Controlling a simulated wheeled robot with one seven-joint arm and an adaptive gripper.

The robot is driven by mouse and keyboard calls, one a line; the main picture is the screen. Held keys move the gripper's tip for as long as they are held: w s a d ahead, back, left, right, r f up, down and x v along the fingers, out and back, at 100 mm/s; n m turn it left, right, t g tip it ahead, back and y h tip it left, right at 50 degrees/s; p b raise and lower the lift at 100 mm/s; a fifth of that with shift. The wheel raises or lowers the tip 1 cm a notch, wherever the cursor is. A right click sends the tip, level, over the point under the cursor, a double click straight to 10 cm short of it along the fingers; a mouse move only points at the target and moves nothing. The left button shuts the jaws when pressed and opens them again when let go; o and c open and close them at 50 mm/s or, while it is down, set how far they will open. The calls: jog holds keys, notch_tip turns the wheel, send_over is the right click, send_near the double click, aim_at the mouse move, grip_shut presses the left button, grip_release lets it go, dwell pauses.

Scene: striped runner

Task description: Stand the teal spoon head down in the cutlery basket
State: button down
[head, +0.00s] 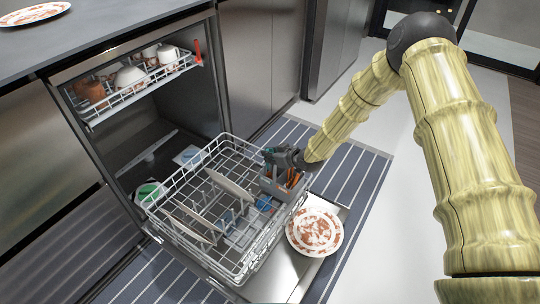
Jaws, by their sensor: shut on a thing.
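My gripper (280,161) is at the top of the grey cutlery basket (271,188), at the right side of the lower dish rack. It is shut on the teal spoon (268,155); only a small teal patch shows at the jaws. The spoon's head and most of its length are hidden, so I cannot tell how deep it is in the basket. Orange cutlery (293,178) stands in the basket beside my gripper.
The lower rack (160,205) is pulled out over the open dishwasher door (283,281) and holds upright plates. A red-patterned plate (314,231) lies on the door, close right of the rack. The upper rack (135,98) holds cups and bowls.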

jog(key=shift+f, duration=0.1)
jog(key=c, duration=1.4)
grip_release()
jog(key=shift+c, duration=0.2)
jog(key=v, duration=1.2)
